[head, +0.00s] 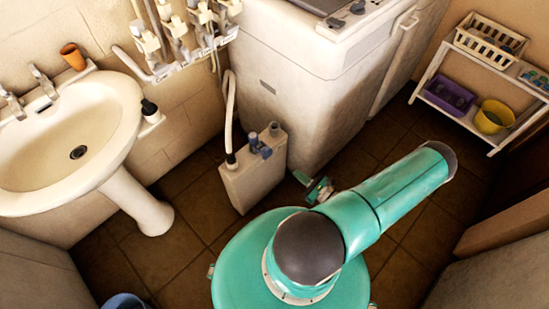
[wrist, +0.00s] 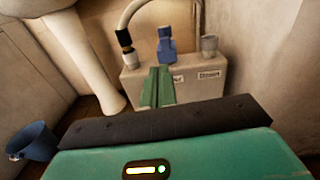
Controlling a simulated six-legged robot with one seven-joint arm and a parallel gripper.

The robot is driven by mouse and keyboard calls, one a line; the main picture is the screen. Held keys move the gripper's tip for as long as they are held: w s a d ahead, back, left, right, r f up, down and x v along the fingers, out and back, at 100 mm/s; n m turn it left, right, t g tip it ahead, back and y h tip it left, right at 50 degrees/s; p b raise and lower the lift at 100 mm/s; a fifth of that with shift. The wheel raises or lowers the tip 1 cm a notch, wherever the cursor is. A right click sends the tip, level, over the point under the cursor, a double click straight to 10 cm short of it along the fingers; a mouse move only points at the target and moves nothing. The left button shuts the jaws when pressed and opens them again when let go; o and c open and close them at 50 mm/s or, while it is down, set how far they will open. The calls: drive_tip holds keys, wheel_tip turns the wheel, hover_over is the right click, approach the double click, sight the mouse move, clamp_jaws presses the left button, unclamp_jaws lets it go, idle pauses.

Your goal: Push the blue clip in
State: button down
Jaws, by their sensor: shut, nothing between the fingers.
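The blue clip (head: 260,146) stands up from the top of a beige box (head: 254,178) on the floor, between a hose end and a grey cap. In the wrist view the blue clip (wrist: 166,47) rises from the box (wrist: 208,87), just beyond my fingertips. My gripper (wrist: 160,69) is shut and empty, its green fingers side by side and pointing at the box. They overlap the box front below the clip; I cannot tell whether they touch. In the head view my gripper (head: 320,189) is low, right of the box, and partly hidden by my arm.
A black-collared hose (wrist: 125,40) and a grey cap (wrist: 209,46) flank the clip. A washbasin (head: 75,135) stands left, a white appliance (head: 300,85) behind. A blue bucket (wrist: 32,142) is at lower left. A shelf (head: 470,115) stands far right. Tiled floor (head: 175,245) is clear between basin and box.

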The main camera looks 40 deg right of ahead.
sight(269, 151)
drive_tip(key=shift+s+a+f+m+h, duration=0.1)
drive_tip(key=shift+s+f+m+h, duration=0.1)
drive_tip(key=shift+f+m+h, duration=0.35)
drive_tip(key=w, duration=1.4)
drive_tip(key=shift+a, duration=0.15)
drive_tip(key=shift+w+r, duration=0.1)
drive_tip(key=shift+w, duration=2)
